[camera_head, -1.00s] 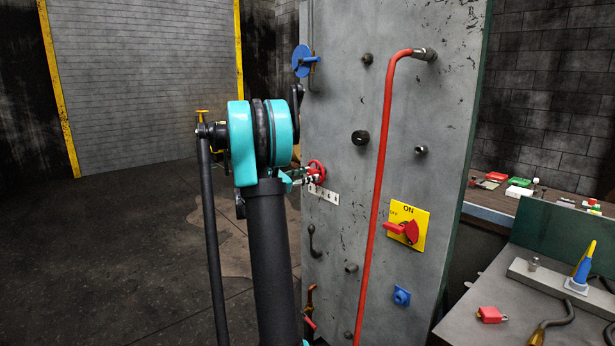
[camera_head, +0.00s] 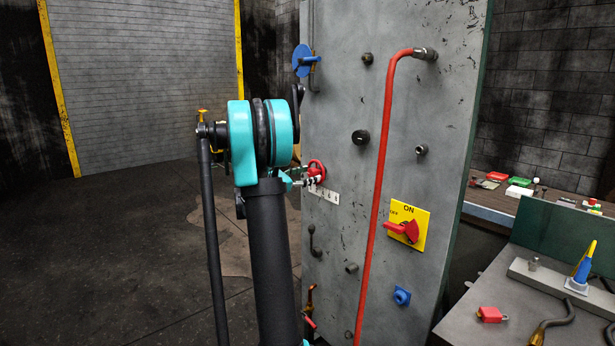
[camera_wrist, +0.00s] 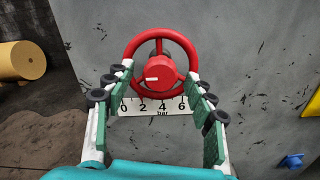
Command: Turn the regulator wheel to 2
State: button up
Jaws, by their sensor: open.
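The red regulator wheel (camera_wrist: 160,73) is on the grey panel, in the upper middle of the wrist view. It has a red hub with a white pointer mark on the hub's left part. Below it is a white scale (camera_wrist: 150,106) marked 0, 2, 4, 6 and "bar". My gripper (camera_wrist: 163,78) is open, with one finger on each side of the wheel's lower half. The fingertips are close to the rim; I cannot tell if they touch it. In the head view the wheel (camera_head: 317,170) is partly hidden behind my gripper.
The grey panel (camera_head: 340,100) also carries a red pipe (camera_head: 384,140), a yellow ON/OFF switch plate (camera_head: 409,215), a blue valve (camera_head: 302,60) and several dark knobs. A workbench with tools stands at the right. The floor (camera_head: 110,250) at the left is open.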

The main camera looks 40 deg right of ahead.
jog(key=s+a, duration=0.1)
jog(key=a, duration=1.1)
jog(key=shift+f, duration=0.1)
jog(key=s+a+f+m+t+y, duration=0.1)
jog(key=s+a+f+m+y, duration=0.75)
jog(key=s+a+f, duration=0.4)
jog(key=s+a+f+m+y, duration=0.3)
jog(key=s+a+f+y, duration=0.1)
jog(key=s+a+f, duration=0.3)
jog(key=s+a+f+m+t+y, duration=0.1)
jog(key=s+a+f+m+y, duration=0.3)
jog(key=s+a+f, duration=0.3)
jog(key=s+a+y, duration=0.1)
jog(key=a, duration=0.3)
jog(key=shift+a+t, duration=0.25)
jog(key=shift+t, duration=0.05)
